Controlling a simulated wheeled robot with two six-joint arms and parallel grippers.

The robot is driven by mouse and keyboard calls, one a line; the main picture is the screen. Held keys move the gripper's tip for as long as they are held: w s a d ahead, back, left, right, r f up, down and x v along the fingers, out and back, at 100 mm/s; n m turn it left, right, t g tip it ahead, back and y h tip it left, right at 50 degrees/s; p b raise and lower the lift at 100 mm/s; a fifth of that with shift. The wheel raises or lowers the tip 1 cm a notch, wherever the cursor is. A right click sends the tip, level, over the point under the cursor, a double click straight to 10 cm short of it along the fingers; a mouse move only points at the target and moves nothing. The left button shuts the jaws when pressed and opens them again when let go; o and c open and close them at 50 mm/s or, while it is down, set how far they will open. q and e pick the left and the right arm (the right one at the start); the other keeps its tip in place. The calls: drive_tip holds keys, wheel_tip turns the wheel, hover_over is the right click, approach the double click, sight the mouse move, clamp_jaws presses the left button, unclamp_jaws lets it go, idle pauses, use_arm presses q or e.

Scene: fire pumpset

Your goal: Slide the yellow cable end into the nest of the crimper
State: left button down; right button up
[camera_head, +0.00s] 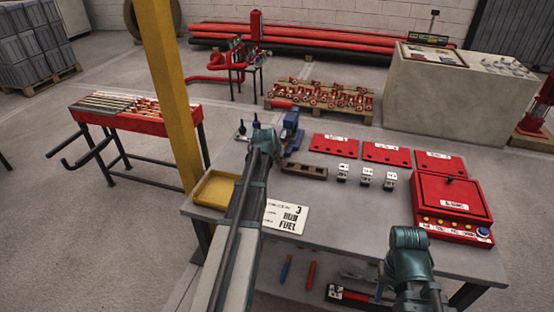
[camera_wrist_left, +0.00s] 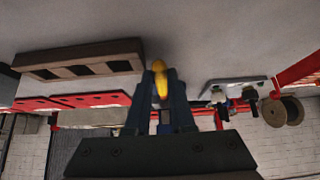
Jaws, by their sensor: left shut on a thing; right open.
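The yellow cable end (camera_wrist_left: 160,79) is between the fingers of my left gripper (camera_wrist_left: 160,84), which is shut on it, in the left wrist view. In the head view my left wrist hides the cable end; my left gripper (camera_head: 257,124) is at the far left part of the bench, just left of the blue crimper (camera_head: 291,125). The crimper's nest cannot be made out. In the wrist view the fingers hide much of what lies behind them. My right arm shows at the front right of the bench, but its fingers do not show.
A brown slotted block (camera_head: 303,170) lies right of my left wrist and also shows in the wrist view (camera_wrist_left: 80,60). A yellow tray (camera_head: 215,190), a white card (camera_head: 287,216), small white blocks (camera_head: 366,177), red plates (camera_head: 386,154) and a red box (camera_head: 452,195) occupy the grey bench (camera_head: 335,220).

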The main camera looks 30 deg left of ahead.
use_arm(q)
drive_tip(key=shift+w+a, duration=0.2)
drive_tip(key=shift+w, duration=0.65)
drive_tip(key=shift+w+a, duration=0.2)
drive_tip(key=shift+w, duration=0.7)
drive_tip(key=shift+w+a, duration=0.2)
drive_tip(key=shift+w, duration=0.65)
drive_tip(key=c, duration=0.7)
unclamp_jaws()
drive_tip(key=shift+s+r, duration=0.1)
drive_tip(key=p+v, duration=1.1)
drive_tip(key=v, duration=0.2)
drive_tip(key=shift+s+r, duration=0.15)
drive_tip(key=shift+r, duration=0.15)
drive_tip(key=shift+d, duration=0.1)
